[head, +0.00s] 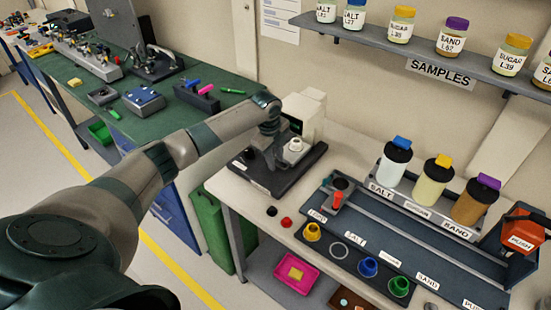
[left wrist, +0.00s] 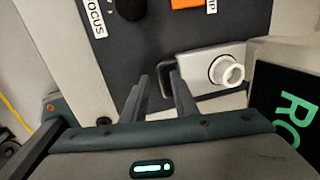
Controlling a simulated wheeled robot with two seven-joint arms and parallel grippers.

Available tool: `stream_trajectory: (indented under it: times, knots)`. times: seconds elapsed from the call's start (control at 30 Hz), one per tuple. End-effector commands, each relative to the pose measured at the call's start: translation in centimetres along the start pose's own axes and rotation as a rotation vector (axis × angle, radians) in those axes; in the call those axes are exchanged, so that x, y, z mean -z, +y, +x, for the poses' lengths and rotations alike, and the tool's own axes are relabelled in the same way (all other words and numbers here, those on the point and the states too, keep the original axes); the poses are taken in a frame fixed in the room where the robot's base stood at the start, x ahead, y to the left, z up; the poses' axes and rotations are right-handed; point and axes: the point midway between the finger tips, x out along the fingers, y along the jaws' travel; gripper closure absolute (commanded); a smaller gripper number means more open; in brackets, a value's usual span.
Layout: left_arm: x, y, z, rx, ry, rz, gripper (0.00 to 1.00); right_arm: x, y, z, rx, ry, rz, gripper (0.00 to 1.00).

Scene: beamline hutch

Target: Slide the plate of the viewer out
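The viewer (head: 303,112) is a pale device on a dark base (head: 262,178) at the left end of the bench. Its silver plate (left wrist: 202,66) shows in the left wrist view, with a white ring-shaped piece (left wrist: 227,71) on it and a dark handle at its left end. My left gripper (head: 270,128) is at the viewer's left side in the head view. In the left wrist view the fingers (left wrist: 160,80) are apart, with their tips close to the dark handle. I cannot tell whether they touch it. My right gripper is not in view.
The viewer's base carries a black knob (left wrist: 130,6), a FOCUS label and an orange patch. A dark screen (left wrist: 285,115) with green letters is close on the right. Jars in a rack (head: 412,200) and a dark track stand farther right.

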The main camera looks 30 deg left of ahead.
Motion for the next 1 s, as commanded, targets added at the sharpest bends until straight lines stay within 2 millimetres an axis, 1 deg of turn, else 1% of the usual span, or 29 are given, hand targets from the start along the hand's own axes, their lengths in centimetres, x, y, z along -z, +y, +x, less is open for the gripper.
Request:
stream_trajectory:
  times: [0.07,0.1,0.17,0.2,1.0]
  knots:
    - [0.01,0.0,-0.01,0.0,0.0,0.0,0.74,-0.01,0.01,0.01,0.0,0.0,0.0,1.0]
    - [0.01,-0.01,-0.02,0.0,0.0,0.0,0.76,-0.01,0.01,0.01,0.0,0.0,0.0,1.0]
    - [0.01,-0.01,-0.02,0.0,0.0,0.0,0.9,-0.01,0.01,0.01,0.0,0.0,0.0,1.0]
    - [0.01,-0.01,-0.03,0.0,0.0,0.0,1.0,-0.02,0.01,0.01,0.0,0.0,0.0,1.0]
    - [-0.01,-0.05,-0.1,0.001,0.0,0.0,1.0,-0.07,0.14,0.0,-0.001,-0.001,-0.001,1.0]
